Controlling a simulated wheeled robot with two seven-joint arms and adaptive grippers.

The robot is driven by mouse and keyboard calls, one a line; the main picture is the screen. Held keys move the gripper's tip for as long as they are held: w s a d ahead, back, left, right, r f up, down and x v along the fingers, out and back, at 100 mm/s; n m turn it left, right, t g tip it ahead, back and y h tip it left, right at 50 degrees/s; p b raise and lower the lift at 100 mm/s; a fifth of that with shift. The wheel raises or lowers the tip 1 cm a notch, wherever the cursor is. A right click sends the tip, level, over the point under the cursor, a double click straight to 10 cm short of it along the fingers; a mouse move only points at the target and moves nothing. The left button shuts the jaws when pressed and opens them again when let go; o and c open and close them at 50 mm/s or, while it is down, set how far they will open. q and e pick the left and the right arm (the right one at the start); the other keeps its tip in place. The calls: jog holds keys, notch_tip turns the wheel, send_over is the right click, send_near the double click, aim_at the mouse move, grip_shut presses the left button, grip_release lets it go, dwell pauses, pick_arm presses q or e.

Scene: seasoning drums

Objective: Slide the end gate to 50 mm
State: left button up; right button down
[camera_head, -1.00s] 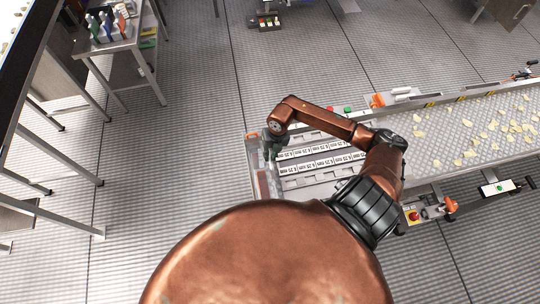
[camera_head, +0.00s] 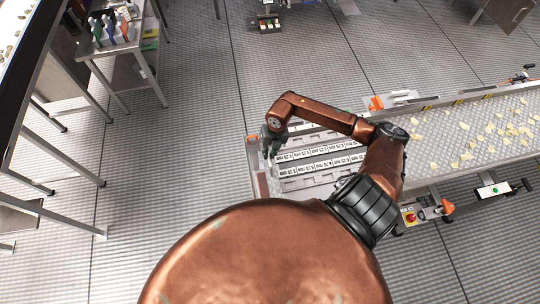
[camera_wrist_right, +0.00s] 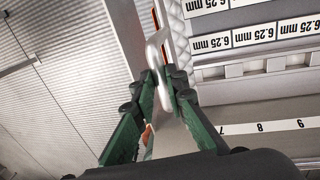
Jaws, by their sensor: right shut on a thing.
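The vibrating screen trough with its 6.25 mm labels (camera_head: 320,152) lies at the centre of the head view. Its left end has an end plate with a reddish-brown strip (camera_head: 262,184). My right gripper (camera_head: 268,158) reaches down at this end. In the right wrist view its green fingers (camera_wrist_right: 166,88) are shut on a pale curved handle (camera_wrist_right: 155,48), which I take to be the end gate's. The fingers hide part of it. A white scale with the figures 7, 8 and 9 (camera_wrist_right: 262,127) lies to the right of the fingers. The gate's reading is not visible. My left gripper is out of view.
A belt with yellow chips (camera_head: 480,135) runs off to the right. A control box with a red button (camera_head: 410,217) sits at its near side. A steel table with bottles (camera_head: 108,45) stands at the upper left. The floor left of the trough is clear.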

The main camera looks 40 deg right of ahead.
jog(key=shift+w+r, duration=0.2)
jog(key=shift+r, duration=0.5)
jog(key=c, duration=2.3)
grip_release()
jog(key=o, duration=0.4)
jog(key=shift+f, duration=0.15)
jog(key=shift+c, duration=0.2)
jog(key=shift+s, duration=0.1)
notch_tip(320, 180, up, 12)
jog(key=d, duration=0.1)
jog(key=shift+s+d, duration=0.2)
jog(key=shift+s, duration=0.15)
